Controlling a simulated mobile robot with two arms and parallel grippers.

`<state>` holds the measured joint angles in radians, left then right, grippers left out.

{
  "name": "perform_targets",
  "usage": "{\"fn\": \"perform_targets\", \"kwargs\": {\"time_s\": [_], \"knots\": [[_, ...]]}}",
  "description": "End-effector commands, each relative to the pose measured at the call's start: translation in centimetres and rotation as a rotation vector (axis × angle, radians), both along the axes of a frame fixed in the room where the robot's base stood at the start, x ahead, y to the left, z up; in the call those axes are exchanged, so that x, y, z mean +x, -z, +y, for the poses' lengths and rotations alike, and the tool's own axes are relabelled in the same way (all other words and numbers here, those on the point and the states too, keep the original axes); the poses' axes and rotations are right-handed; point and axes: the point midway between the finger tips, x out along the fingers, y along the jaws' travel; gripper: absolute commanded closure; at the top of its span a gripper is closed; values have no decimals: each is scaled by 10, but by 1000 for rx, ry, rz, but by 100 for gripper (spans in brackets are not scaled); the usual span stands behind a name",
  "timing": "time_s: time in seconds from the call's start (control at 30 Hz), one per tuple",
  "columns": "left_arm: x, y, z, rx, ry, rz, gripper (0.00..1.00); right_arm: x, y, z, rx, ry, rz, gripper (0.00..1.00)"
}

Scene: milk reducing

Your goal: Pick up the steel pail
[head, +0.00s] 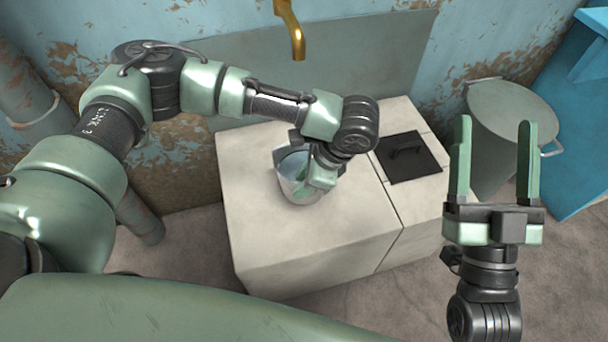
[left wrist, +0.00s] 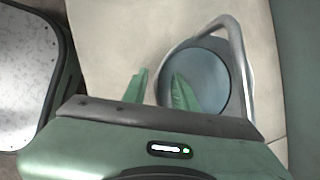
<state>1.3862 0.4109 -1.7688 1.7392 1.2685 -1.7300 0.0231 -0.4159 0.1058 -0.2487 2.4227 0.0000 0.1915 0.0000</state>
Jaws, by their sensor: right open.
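The steel pail (head: 289,184) stands upright on the pale stone block, a small grey bucket with a bluish inside. In the left wrist view the pail (left wrist: 208,72) shows from above, its bail handle (left wrist: 237,50) arching over the right side. My left gripper (head: 304,187) is over the pail's near right part and hides some of it. In the left wrist view my left gripper (left wrist: 159,80) has its fingers apart, one outside the left rim and one over the opening. Contact cannot be told. My right gripper (head: 495,122) is open and empty, away to the right.
The stone block (head: 255,235) has a dark hatch plate (head: 408,158) with a handle on its right. A brass tap (head: 290,28) hangs above the back. A large lidded metal bin (head: 510,105) and a blue cabinet (head: 575,125) stand at right.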

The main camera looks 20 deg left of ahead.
Motion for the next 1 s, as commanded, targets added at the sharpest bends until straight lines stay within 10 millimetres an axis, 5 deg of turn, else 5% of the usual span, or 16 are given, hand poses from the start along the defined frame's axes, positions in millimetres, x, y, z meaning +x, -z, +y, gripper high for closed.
{"fn": "perform_targets", "kwargs": {"time_s": [0.43,0.57,1.0], "knots": [[0,10,4,-1,1,-1,72,-16,-19,-2,37,-7,-125,31],[0,10,4,-1,1,-1,100,-16,-19,-2,36,-7,-124,31],[0,10,4,-1,1,0,100,-15,-18,-2,35,-6,-122,31]]}}
